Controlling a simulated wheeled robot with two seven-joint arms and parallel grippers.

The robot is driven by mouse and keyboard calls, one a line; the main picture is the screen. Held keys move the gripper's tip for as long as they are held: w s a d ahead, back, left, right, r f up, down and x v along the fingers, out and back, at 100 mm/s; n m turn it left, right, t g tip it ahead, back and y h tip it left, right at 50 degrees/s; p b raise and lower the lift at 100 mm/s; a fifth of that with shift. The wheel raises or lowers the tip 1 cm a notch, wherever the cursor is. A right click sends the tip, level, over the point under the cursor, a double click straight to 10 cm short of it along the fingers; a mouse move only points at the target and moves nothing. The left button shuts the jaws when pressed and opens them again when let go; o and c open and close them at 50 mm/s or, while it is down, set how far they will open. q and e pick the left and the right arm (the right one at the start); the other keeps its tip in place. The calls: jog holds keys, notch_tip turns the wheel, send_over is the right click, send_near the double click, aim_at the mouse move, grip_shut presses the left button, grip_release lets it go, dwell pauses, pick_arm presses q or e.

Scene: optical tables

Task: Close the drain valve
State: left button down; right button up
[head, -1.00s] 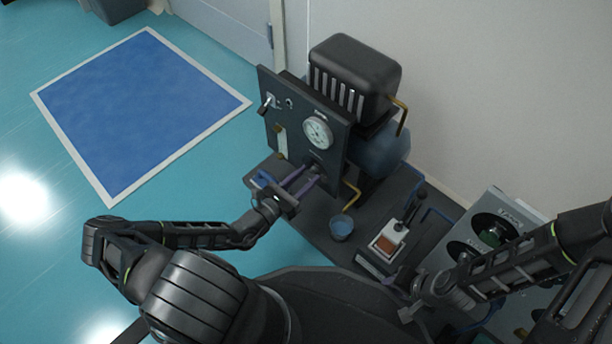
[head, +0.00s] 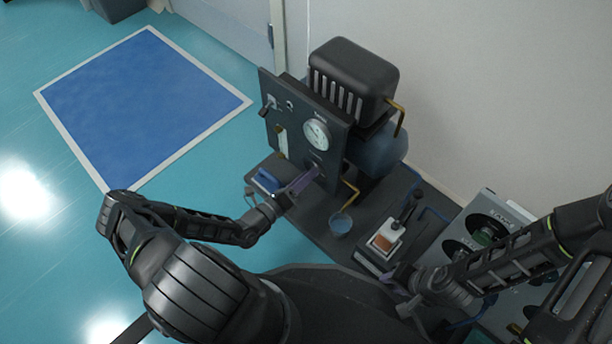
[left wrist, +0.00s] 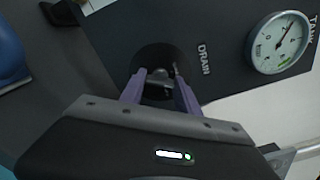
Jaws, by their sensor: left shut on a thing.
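The drain valve (left wrist: 160,84) is a small metallic knob on a dark round base, beside the word DRAIN on the dark panel (head: 275,95). My left gripper (head: 314,174) reaches the lower part of that panel. In the left wrist view its purple fingers (left wrist: 160,80) sit on either side of the knob and are shut on it. In the head view the fingers hide the knob. My right gripper (head: 392,283) is low at the right, near the red-and-white box; its jaws are too small to read.
A round gauge (head: 316,133) sits above the valve. A small bucket (head: 341,223) stands below a brass pipe (head: 350,196). A black tank housing (head: 355,75) stands behind the panel. A box with a lever (head: 385,240) and a grey dial unit (head: 490,225) are at the right.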

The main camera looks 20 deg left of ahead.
pick_arm(q)
jog(key=n, duration=0.6)
jog(key=shift+n+b, duration=0.3)
jog(key=shift+n, duration=0.1)
jog(key=c, duration=0.9)
grip_release()
jog(key=p+v, duration=0.2)
jog(key=v, duration=0.5)
jog(key=shift+s+a, duration=0.1)
jog(key=shift+s, duration=0.3)
